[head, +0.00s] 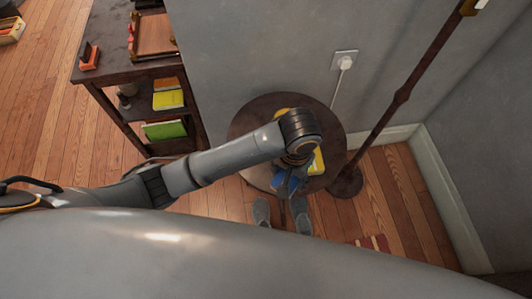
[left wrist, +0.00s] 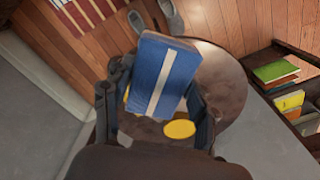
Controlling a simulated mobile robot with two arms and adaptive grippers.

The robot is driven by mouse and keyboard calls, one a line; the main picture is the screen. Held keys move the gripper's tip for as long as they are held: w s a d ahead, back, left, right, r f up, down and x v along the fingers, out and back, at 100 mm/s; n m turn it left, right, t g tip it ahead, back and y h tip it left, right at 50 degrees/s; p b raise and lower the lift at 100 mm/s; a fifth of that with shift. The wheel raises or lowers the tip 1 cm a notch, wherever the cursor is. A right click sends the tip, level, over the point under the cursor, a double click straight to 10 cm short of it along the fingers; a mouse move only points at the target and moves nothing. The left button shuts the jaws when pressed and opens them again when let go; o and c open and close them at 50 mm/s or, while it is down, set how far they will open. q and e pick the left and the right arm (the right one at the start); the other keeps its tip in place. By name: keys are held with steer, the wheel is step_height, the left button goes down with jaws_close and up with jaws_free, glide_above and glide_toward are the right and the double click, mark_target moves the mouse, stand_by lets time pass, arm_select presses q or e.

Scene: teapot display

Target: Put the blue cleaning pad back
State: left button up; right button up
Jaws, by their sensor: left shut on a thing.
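The blue cleaning pad (left wrist: 163,75) has a pale stripe and is tilted between the fingers of my left gripper (left wrist: 150,100) in the left wrist view. My left gripper is shut on it. In the head view the gripper (head: 291,176) is over the front part of a small round dark table (head: 245,130), with a little of the blue pad (head: 289,186) showing below my wrist. The table (left wrist: 228,85) also shows behind the pad in the left wrist view. My arm hides much of the tabletop. My right gripper is not in view.
A yellow item (head: 318,164) is on the table, partly hidden. A lamp pole (head: 403,95) stands right of the table. A dark shelf (head: 105,70) with books stands left. Grey slippers (head: 302,216) lie on the floor in front. Walls are close behind and right.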

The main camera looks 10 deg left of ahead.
arm_select(q)
steer(key=w+a+f, duration=0.3)
steer(key=w+a, duration=0.1)
steer(key=w, duration=0.1)
glide_above(268, 166)
step_height(268, 166, down, 5)
steer(key=shift+f+b, duration=0.1)
steer(key=shift+b, duration=0.35)
steer(key=shift+w+f, duration=0.1)
steer(key=shift+f, duration=1.65)
steer(key=shift+f, duration=0.15)
steer(key=o, duration=1.1)
